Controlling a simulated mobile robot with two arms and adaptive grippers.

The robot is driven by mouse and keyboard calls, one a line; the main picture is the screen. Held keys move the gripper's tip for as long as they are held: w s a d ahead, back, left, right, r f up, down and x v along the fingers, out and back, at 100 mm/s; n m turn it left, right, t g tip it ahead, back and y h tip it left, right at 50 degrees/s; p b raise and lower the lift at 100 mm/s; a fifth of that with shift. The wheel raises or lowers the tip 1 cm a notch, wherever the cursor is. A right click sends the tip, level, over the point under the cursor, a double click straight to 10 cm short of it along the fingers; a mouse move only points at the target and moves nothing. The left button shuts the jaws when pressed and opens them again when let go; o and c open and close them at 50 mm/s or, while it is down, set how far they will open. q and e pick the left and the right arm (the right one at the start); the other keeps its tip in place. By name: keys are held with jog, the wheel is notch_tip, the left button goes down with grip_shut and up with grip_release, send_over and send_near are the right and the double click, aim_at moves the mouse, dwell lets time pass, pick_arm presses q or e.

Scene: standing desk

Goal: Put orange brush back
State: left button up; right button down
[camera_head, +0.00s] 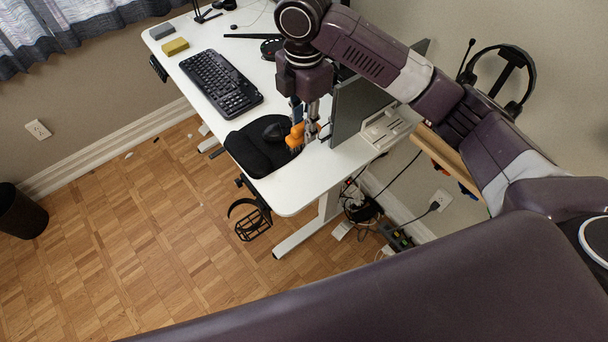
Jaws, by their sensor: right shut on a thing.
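The orange brush (295,136) is in my right gripper (305,128), over the near part of the white desk, beside the black mouse pad. My right arm comes in from the right and the gripper points down. The gripper is shut on the brush; its fingers and the brush overlap, so the exact grip is hard to see. I cannot tell whether the brush touches the desk. My left gripper is not in view.
The white desk (290,192) holds a black keyboard (221,84), a mouse (276,130) on the pad, and yellow and grey blocks at the far left. A monitor (358,107) stands right of the gripper. Headphones (515,75) hang on the wall. Cables lie below.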

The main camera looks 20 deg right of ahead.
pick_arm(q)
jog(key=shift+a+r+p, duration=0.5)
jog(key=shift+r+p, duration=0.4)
pick_arm(e)
jog(key=shift+f, duration=8.75)
jog(key=shift+f, duration=0.15)
jog(key=c, duration=1.7)
grip_release()
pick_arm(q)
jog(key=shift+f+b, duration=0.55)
pick_arm(e)
notch_tip(320, 180, up, 12)
jog(key=shift+r, duration=0.2)
